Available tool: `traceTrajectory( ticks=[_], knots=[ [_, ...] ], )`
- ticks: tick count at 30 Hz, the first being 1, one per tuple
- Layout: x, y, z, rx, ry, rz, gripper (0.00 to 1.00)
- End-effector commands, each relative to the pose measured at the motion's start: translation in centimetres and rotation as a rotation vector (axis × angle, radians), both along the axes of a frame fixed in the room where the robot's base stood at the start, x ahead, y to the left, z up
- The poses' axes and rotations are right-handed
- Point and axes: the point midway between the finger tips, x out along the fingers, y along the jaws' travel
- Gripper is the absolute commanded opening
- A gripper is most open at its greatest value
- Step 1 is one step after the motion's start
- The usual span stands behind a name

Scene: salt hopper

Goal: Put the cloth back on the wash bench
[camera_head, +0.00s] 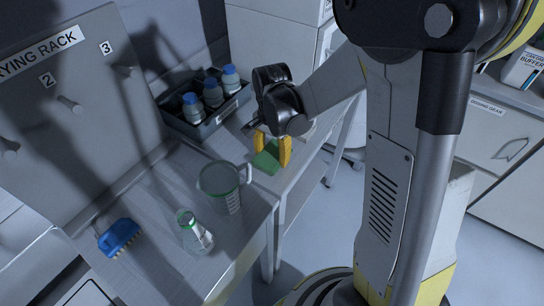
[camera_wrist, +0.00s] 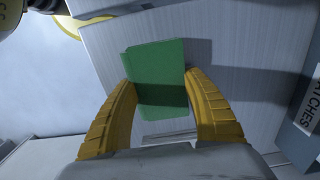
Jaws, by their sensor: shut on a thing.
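The cloth (camera_head: 265,163) is a small green folded rectangle at the right end of the bench surface in the head view. It also shows in the wrist view (camera_wrist: 160,75), between the yellow fingers. My gripper (camera_head: 271,151) points down at it and is shut on it, one finger at each side; the wrist view shows both fingertips (camera_wrist: 158,84) against its edges. The cloth is on or just above the grey bench top (camera_head: 300,158); I cannot tell whether it touches. The far part of the cloth's surroundings is partly hidden by my gripper.
A clear beaker (camera_head: 221,187) and a small glass bottle (camera_head: 194,235) stand left of my gripper. A blue brush (camera_head: 119,236) lies farther left. A dark tray (camera_head: 207,122) of blue-capped bottles stands behind, near the drying rack (camera_head: 75,110).

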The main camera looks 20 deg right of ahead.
Motion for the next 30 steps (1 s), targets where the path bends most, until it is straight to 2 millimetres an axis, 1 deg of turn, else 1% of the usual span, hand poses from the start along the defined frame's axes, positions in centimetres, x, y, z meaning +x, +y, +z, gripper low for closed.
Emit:
traceTrajectory(
  ticks=[4, 8, 9, 11, 20, 23, 26, 30],
  knots=[
    [0.0, 0.0, 0.2, 0.0, 0.0, 0.0, 0.24],
    [0.0, 0.0, -0.2, 0.0, 0.0, 0.0, 0.24],
    [0.0, 0.0, -0.3, 0.0, 0.0, 0.0, 0.59],
    [0.0, 0.0, -0.2, 0.0, 0.0, 0.0, 0.78],
    [0.0, 0.0, -0.1, 0.0, 0.0, 0.0, 0.78],
    [0.0, 0.0, 0.6, 0.0, 0.0, 0.0, 0.78],
    [-0.1, 0.0, 2.2, 0.0, 0.0, 0.0, 0.78],
    [-0.1, 0.0, 5.5, 0.0, 0.0, 0.0, 0.78]
  ],
)
